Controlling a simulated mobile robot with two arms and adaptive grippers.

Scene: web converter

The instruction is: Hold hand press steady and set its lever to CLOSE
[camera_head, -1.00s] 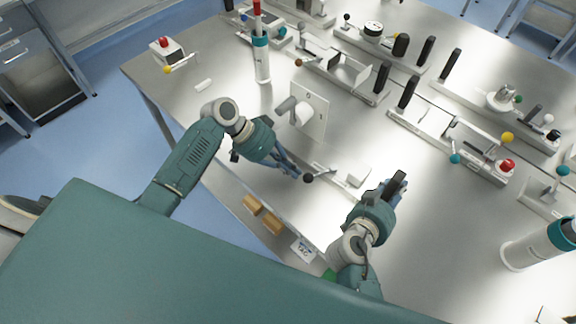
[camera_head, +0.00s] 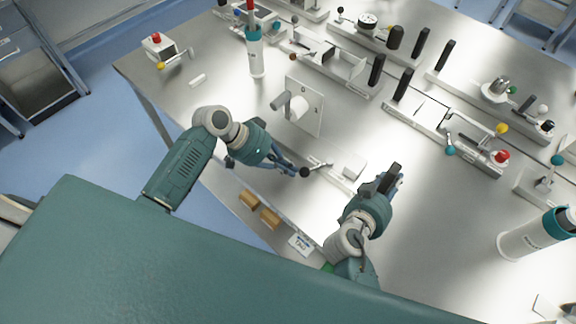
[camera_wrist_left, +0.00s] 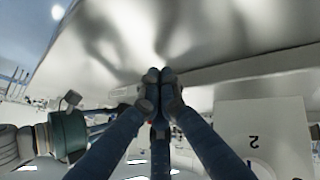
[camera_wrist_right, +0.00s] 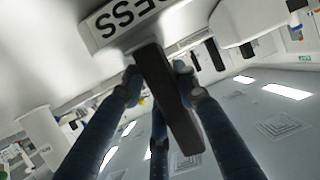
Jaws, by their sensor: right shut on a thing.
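The hand press is a pale, narrow base (camera_head: 336,178) at the table's front edge, with a white block (camera_head: 354,167) and a short lever ending in a dark ball knob (camera_head: 305,172). My right gripper (camera_head: 391,181) is shut around the press's upright black handle. In the right wrist view the handle (camera_wrist_right: 168,95) stands between the fingers, beside a label (camera_wrist_right: 128,18) ending in "ESS". My left gripper (camera_head: 293,170) is at the knob, its fingertips together. In the left wrist view the closed fingertips (camera_wrist_left: 159,80) meet; the knob cannot be made out there.
A white upright plate (camera_head: 304,106) with a projecting cylinder stands just behind my left gripper. A white bottle with a teal band (camera_head: 255,55) and several lever fixtures (camera_head: 440,120) stand farther back. Another teal-topped cylinder (camera_head: 530,240) is at the right.

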